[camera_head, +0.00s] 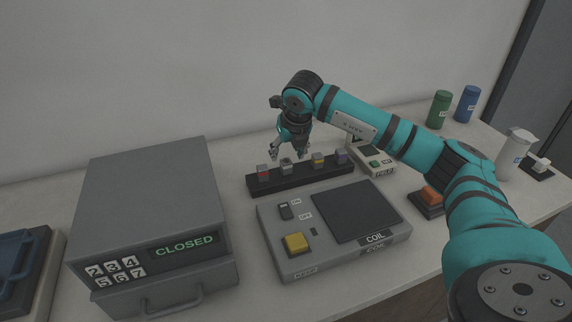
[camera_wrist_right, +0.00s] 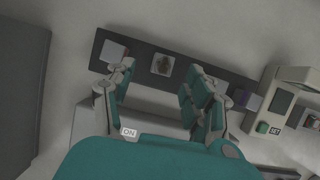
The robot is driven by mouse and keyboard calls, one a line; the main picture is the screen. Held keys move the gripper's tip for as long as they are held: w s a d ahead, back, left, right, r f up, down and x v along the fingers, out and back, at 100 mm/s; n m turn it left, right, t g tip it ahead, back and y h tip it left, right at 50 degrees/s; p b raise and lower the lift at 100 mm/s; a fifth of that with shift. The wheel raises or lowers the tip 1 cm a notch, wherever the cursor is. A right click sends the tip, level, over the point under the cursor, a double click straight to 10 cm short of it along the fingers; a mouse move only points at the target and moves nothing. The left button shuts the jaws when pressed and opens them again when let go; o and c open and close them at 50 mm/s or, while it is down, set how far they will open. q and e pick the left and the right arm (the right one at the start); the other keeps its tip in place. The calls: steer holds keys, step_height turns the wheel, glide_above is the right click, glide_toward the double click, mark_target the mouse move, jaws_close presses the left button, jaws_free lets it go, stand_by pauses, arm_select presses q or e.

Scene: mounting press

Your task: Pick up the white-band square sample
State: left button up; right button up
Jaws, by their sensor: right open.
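The white-band square sample (camera_head: 286,165) appears to be the grey-white block second from the left on the dark rack (camera_head: 300,183). My right gripper (camera_head: 289,154) is open just above it, pointing down. My left gripper is not in view.
On the rack, a red-band sample (camera_head: 263,171) stands to the left; a yellow-band (camera_head: 318,160) and a purple sample (camera_head: 341,157) stand to the right. A coil unit (camera_head: 290,262) is in front. A grey box reading CLOSED (camera_head: 150,210) stands left. The wall is behind.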

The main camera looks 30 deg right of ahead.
mark_target(286, 161)
steer(key=shift+p+x, duration=0.7)
steer(key=shift+x, duration=2.3)
steer(key=shift+s+d, duration=0.15)
steer(key=shift+d, duration=0.05)
jaws_close()
